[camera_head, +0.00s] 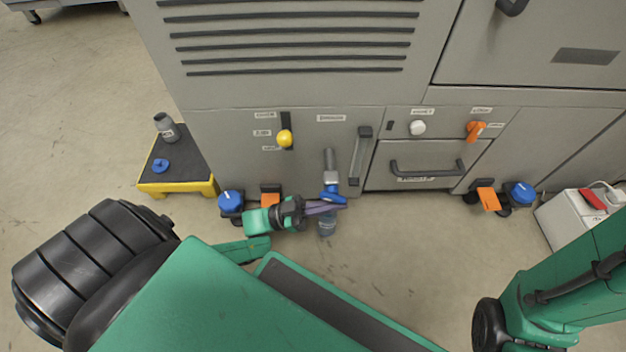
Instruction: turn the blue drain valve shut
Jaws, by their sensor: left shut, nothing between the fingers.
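The blue drain valve (333,195) is on a short grey pipe low on the front of the grey machine.
A yellow-edged black step (178,188) at the left bears a grey bottle (166,126) and a blue ring-like piece (161,166). Blue-capped feet with orange pedals (488,198) stand along the machine's base. A white box (575,222) is at the right. Open floor lies in front.

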